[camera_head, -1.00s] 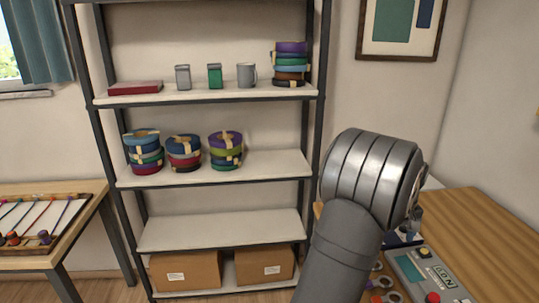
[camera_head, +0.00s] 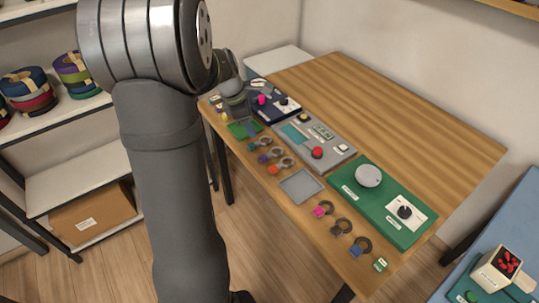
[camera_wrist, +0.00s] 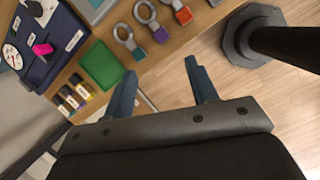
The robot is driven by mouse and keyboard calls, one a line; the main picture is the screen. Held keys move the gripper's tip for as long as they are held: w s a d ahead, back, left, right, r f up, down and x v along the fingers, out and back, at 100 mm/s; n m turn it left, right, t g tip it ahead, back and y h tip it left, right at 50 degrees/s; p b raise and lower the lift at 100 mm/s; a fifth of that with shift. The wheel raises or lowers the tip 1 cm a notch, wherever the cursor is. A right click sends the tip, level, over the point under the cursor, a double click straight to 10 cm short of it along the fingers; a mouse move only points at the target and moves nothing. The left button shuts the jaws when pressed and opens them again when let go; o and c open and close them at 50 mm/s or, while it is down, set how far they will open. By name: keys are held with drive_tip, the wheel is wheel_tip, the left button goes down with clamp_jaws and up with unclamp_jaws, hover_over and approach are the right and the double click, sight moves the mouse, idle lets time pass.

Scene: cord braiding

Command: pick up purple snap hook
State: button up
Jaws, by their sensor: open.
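The purple snap hook (camera_wrist: 160,34) lies on the wooden table, with a grey ring and a purple body. In the wrist view it is near the top, beyond my fingertips. In the head view the purple hook (camera_head: 263,158) lies near the table's front edge. My gripper (camera_wrist: 160,70) is open and empty, its two blue-grey fingers apart from the hook. In the head view my arm partly hides the gripper.
A green mat (camera_wrist: 100,65) lies left of the hooks, with several small vials (camera_wrist: 68,97) beside it. A grey panel (camera_head: 316,140), an empty grey tray (camera_head: 300,186) and a green board (camera_head: 385,200) stand on the table.

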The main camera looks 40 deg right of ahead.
drive_tip(key=a+n+h, duration=0.1)
drive_tip(key=a+n, duration=0.2)
drive_tip(key=n, duration=0.2)
approach(263, 157)
drive_tip(key=x, duration=0.8)
drive_tip(key=shift+f, duration=0.15)
drive_tip(key=c, duration=1.1)
